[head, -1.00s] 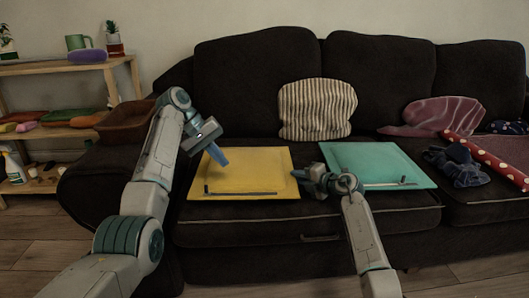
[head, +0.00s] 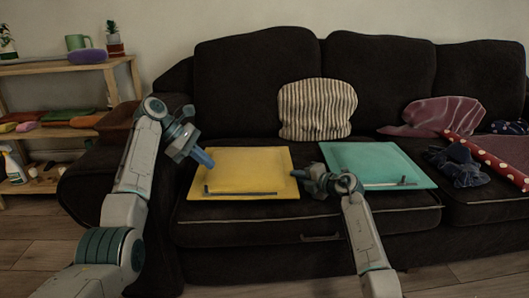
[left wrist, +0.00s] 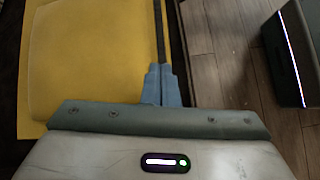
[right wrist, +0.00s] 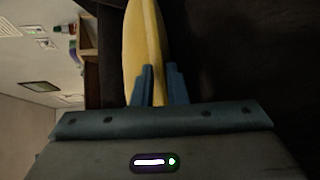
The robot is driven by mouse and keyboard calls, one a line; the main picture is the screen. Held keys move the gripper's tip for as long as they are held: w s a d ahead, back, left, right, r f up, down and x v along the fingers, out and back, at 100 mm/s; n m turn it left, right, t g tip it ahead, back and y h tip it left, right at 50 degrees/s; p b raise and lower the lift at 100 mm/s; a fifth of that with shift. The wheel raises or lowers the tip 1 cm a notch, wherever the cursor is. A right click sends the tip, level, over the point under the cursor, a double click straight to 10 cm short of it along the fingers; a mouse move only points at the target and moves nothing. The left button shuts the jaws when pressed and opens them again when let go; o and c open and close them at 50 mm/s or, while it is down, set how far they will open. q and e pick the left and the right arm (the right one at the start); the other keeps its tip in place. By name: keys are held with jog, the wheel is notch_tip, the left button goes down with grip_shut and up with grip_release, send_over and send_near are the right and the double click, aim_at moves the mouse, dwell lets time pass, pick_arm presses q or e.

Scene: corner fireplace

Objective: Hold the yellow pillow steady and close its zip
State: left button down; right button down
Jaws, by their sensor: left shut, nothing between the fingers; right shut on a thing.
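The yellow pillow (head: 243,168) lies flat on the sofa seat. Its zip (head: 243,193) is a dark strip along the front edge, with a small upright piece, perhaps the pull, at its left end. My left gripper (head: 208,161) is shut and empty at the pillow's left side. In the left wrist view, the left fingertips (left wrist: 160,68) lie in line with the zip strip (left wrist: 159,30); contact cannot be told. My right gripper (head: 300,174) is shut on the pillow's right edge; its fingers (right wrist: 158,80) straddle the yellow edge (right wrist: 147,35) in the right wrist view.
A teal pillow (head: 375,162) lies to the right, close to my right gripper. A striped cushion (head: 317,108) leans on the backrest behind. A dark blue cloth (head: 457,165) and a red dotted roll (head: 490,160) lie further right. A wooden shelf (head: 65,68) stands left.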

pick_arm(q)
jog(key=shift+a+n, duration=0.4)
jog(key=shift+n, duration=0.8)
pick_arm(e)
jog(key=shift+f, duration=0.1)
pick_arm(q)
jog(key=x, duration=1.2)
jog(key=shift+d+r, duration=0.1)
jog(key=shift+r, duration=0.1)
jog(key=d, duration=0.8)
jog(key=shift+s+d, duration=0.1)
jog(key=shift+s, duration=0.1)
jog(key=shift+w+d+r, duration=0.1)
jog(key=shift+r, duration=0.2)
jog(key=v, duration=1.1)
jog(key=d+r+n+y, duration=0.2)
jog(key=d+y, duration=0.6)
jog(key=shift+s+r+y, duration=0.15)
jog(key=shift+s+y, duration=0.15)
jog(key=shift+s, duration=0.1)
